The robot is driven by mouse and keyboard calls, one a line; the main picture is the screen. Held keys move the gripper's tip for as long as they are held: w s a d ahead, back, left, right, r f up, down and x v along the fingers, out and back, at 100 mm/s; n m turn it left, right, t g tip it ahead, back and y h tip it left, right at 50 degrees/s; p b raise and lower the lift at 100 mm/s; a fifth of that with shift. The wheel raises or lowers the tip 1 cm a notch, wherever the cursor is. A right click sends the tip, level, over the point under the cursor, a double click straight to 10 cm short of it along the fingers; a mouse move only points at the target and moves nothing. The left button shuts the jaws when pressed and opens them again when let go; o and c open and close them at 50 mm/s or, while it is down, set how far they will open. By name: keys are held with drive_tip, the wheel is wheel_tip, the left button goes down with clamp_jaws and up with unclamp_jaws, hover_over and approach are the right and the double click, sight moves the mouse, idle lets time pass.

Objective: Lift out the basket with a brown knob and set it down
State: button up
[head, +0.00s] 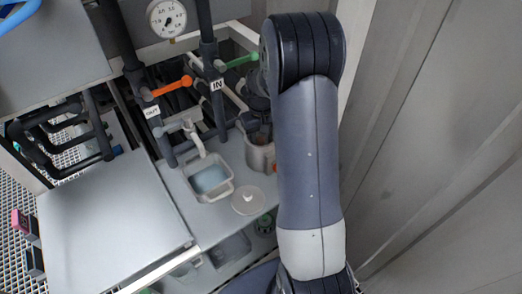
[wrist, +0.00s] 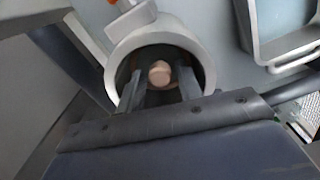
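A round grey vessel (wrist: 205,55) stands open below my gripper in the wrist view; in the head view its wall (head: 262,160) shows beside my arm. Inside its dark mouth is a light brown knob (wrist: 159,72). The basket under the knob is mostly hidden in shadow. My gripper (wrist: 161,84) points into the mouth, its two fingers apart on either side of the knob. Gaps show between the fingers and the knob, so it looks open and holds nothing. In the head view my arm partly hides the gripper and vessel.
Left of the vessel, a square basin (head: 210,181) of bluish liquid sits under a tap. A round pale lid (head: 248,201) lies on the bench in front. Pipes with orange (head: 172,87) and green (head: 241,60) handles stand behind. A wall (head: 440,150) closes the right side.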

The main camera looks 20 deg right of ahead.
drive_tip(key=shift+f, duration=0.35)
drive_tip(key=shift+c, duration=0.3)
clamp_jaws()
drive_tip(key=shift+r, duration=0.15)
